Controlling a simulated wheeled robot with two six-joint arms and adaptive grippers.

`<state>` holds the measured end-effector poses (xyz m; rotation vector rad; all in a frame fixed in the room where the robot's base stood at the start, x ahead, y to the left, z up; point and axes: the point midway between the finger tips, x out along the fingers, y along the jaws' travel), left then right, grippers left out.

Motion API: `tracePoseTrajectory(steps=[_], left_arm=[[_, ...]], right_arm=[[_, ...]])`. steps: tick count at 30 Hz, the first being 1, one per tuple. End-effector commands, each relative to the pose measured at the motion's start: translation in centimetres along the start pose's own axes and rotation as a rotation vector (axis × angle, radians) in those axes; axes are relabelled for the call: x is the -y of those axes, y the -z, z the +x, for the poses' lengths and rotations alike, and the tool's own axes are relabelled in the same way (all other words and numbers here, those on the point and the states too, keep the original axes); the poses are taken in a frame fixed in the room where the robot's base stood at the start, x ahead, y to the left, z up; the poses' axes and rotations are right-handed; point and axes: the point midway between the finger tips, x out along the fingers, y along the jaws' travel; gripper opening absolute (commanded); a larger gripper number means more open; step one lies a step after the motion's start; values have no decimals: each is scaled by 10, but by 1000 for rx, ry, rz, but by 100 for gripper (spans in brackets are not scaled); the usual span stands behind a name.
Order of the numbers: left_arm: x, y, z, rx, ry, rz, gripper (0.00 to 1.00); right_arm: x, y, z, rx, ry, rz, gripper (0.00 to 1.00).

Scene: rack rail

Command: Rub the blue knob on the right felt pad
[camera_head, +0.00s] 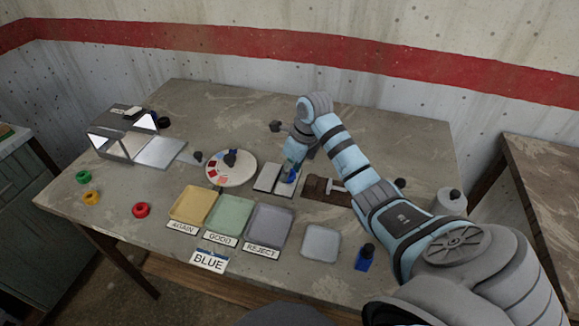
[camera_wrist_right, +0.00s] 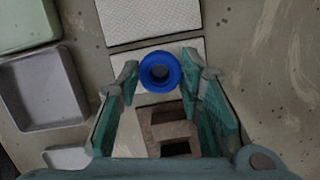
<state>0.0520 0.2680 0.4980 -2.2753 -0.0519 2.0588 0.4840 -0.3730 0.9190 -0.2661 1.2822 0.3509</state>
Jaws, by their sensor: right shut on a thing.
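The blue knob (camera_wrist_right: 160,72) is a round ring-like piece, seen from above in the right wrist view. My right gripper (camera_wrist_right: 158,82) is shut on it, one teal finger on each side. The right felt pad (camera_wrist_right: 189,48) is a pale flat pad under the knob. I cannot tell whether the knob touches it. The left felt pad (camera_wrist_right: 150,18) lies beyond it. In the head view my right gripper (camera_head: 290,174) reaches down over the right pad and partly hides it, with a bit of blue at its tip. The left pad (camera_head: 268,178) is bare. My left gripper is out of view.
A brown slotted block (camera_head: 315,187) lies right of the pads. A round palette (camera_head: 231,180) stands left. Yellow (camera_head: 192,204), green (camera_head: 230,215) and grey (camera_head: 269,226) labelled trays are in front.

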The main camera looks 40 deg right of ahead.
Motion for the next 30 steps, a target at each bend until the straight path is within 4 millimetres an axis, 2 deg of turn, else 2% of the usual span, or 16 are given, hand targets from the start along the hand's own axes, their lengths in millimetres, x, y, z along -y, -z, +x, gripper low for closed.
tracePoseTrajectory(steps=[23,30], left_arm=[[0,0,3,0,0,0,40],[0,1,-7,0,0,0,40]], right_arm=[[0,2,5,0,0,0,0],[-13,4,5,-2,-3,-1,0]])
